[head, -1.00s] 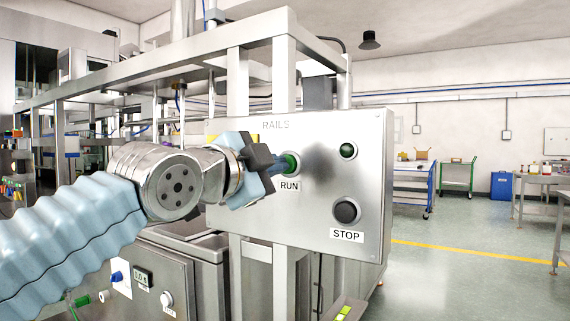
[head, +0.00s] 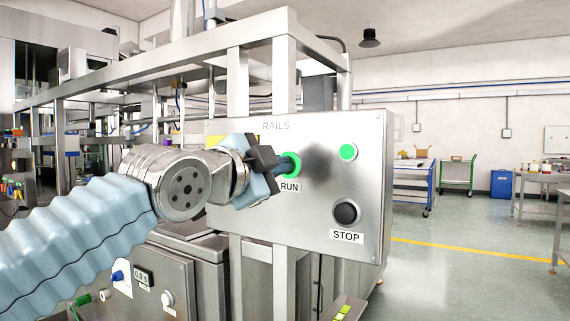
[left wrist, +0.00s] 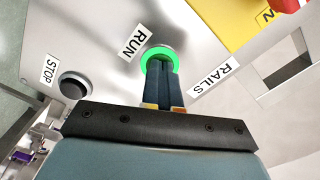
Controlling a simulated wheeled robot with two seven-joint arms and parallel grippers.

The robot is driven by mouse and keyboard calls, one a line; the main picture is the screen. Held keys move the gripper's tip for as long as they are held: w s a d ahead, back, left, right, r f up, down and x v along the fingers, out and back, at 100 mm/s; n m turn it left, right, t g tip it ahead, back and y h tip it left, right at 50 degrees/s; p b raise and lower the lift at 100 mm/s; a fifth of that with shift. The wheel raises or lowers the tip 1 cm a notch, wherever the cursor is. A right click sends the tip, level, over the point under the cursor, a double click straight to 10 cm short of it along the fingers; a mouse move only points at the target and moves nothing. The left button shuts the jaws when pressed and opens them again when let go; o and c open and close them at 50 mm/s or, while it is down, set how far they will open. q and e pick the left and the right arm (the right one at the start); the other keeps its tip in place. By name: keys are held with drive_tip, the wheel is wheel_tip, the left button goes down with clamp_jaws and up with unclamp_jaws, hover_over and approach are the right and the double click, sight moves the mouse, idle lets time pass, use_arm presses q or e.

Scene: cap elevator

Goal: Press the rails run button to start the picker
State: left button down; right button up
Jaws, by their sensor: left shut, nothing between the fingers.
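The rails run button (head: 296,165) is on the steel panel (head: 300,225), above its RUN label, and its ring glows green. In the left wrist view the run button (left wrist: 160,58) shows as a bright green ring around my fingertips. My left gripper (head: 288,166) is shut and empty, its fingertips at the button and hiding its middle. In the left wrist view the shut fingers (left wrist: 164,80) reach up to the button and appear to touch it. My right gripper is not in view.
The black stop button (head: 346,212) sits lower right on the same panel. A round green lamp (head: 348,152) above it is lit. Steel frame posts stand left of the panel. The floor to the right is open, with a blue cart (head: 414,185) farther back.

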use_arm(q)
drive_tip(key=shift+s+a, duration=0.1)
drive_tip(key=shift+b+v, duration=1)
drive_tip(key=shift+v, duration=1.6)
